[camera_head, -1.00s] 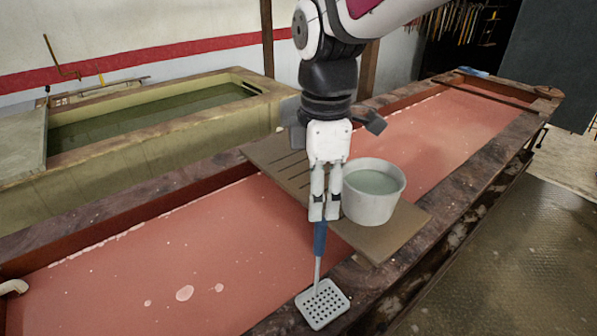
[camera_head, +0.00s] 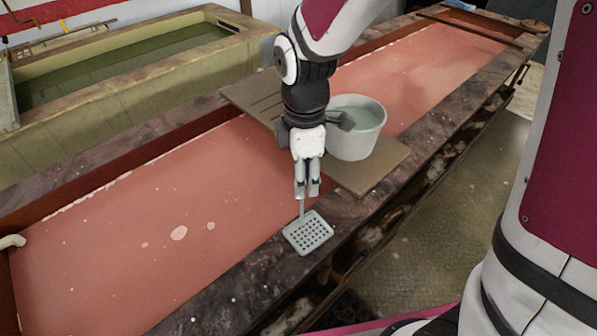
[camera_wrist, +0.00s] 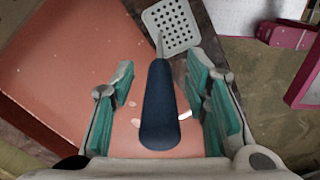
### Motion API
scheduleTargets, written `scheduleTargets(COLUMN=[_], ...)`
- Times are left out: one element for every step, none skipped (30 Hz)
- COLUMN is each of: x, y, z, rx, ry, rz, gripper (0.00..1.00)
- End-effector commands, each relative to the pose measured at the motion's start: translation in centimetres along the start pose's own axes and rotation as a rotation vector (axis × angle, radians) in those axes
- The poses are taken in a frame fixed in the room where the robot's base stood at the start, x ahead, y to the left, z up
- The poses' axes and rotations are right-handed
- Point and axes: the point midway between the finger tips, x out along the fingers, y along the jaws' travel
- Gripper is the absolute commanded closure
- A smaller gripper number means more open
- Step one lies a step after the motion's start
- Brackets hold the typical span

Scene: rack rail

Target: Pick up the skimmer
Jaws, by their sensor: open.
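The skimmer has a pale perforated square head (camera_head: 308,232) and a thin metal shaft. In the head view the head lies at the tank's near rim, and my gripper hides the handle. In the wrist view its dark blue handle (camera_wrist: 160,108) lies between my open fingers, with the head (camera_wrist: 173,25) beyond. My gripper (camera_head: 306,195) points down over the handle. In the wrist view it shows teal pads (camera_wrist: 163,100) on both sides, with a gap between each pad and the handle.
A white bucket (camera_head: 355,140) of pale liquid stands on a brown board (camera_head: 375,172) laid across the red-liquid tank (camera_head: 130,225), close to the right of my arm. A green-liquid tank (camera_head: 130,75) stands behind. Floor (camera_head: 440,190) is open on the near right.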

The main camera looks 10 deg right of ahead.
Motion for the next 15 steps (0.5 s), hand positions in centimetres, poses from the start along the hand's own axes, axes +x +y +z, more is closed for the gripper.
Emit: scheduleTargets(x=[0.04, 0.03, 0.03, 0.02, 0.02, 0.01, 0.01, 0.01, 0.00, 0.00, 0.00, 0.00, 0.00, 0.00, -0.03], y=[-0.01, 0.00, 0.00, 0.00, 0.00, 0.01, 0.01, 0.01, 0.01, 0.01, 0.00, 0.00, 0.00, 0.00, 0.01], z=[0.00, 0.00, 0.00, 0.00, 0.00, 0.00, 0.00, 0.00, 0.00, 0.00, 0.00, 0.00, 0.00, 0.00, -0.01], rx=[0.000, 0.000, 0.000, 0.000, 0.000, 0.000, 0.000, 0.000, 0.000, 0.000, 0.000, 0.000, 0.000, 0.000, 0.000], ry=[0.000, 0.000, 0.000, 0.000, 0.000, 0.000, 0.000, 0.000, 0.000, 0.000, 0.000, 0.000, 0.000, 0.000, 0.000], rz=[0.000, 0.000, 0.000, 0.000, 0.000, 0.000, 0.000, 0.000, 0.000, 0.000, 0.000, 0.000, 0.000, 0.000, 0.000], gripper=[0.58, 0.58, 0.58, 0.58, 0.58, 0.65, 0.71, 0.78, 0.87, 0.94, 1.00, 1.00, 1.00, 1.00, 1.00])
